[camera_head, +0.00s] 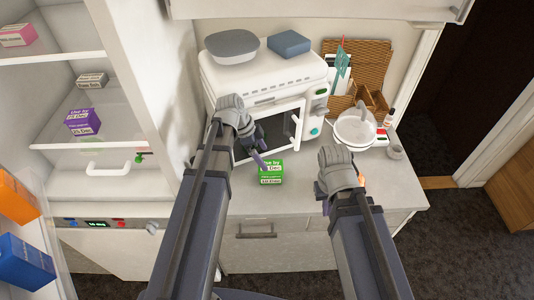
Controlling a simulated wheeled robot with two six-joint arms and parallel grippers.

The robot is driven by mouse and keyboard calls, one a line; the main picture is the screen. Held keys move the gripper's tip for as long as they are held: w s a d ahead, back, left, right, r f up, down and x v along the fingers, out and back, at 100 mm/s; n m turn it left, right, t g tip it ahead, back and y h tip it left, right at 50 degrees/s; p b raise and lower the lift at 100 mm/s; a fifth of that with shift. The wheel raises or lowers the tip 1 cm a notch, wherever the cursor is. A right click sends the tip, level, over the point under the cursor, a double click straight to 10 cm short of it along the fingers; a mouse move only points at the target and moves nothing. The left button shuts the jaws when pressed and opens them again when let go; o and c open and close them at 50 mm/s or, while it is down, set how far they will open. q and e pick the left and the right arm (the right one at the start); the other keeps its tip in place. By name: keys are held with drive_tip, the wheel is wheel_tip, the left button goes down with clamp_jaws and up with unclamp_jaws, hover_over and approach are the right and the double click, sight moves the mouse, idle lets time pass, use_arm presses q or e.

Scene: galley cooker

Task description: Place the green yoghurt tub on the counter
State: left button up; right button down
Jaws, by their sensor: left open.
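The green yoghurt tub (271,175), with a printed label, stands on the pale counter (300,195) in front of the white microwave. My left gripper (259,155) is open, with its dark fingers close to the tub's upper left side. I cannot tell whether they touch it. My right gripper (326,203) is low over the counter to the right of the tub, its fingers mostly hidden by its own wrist.
The microwave (262,84) carries a grey bowl (232,44) and a blue box (289,43). A kitchen scale with a glass bowl (355,128), a small cup (395,151) and a wicker organiser (372,66) fill the right side.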

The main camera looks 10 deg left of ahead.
use_arm(q)
drive_tip(key=shift+s+a+r, duration=0.1)
drive_tip(key=shift+a+r, duration=0.1)
drive_tip(key=shift+r, duration=0.4)
drive_tip(key=s+d+f+n+g+y, duration=0.1)
drive_tip(key=s+d+n+y, duration=0.4)
drive_tip(key=s+d+n, duration=0.6)
drive_tip(key=s, duration=0.3)
drive_tip(key=shift+d+f, duration=0.3)
drive_tip(key=shift+f, duration=0.05)
drive_tip(key=shift+f, duration=0.1)
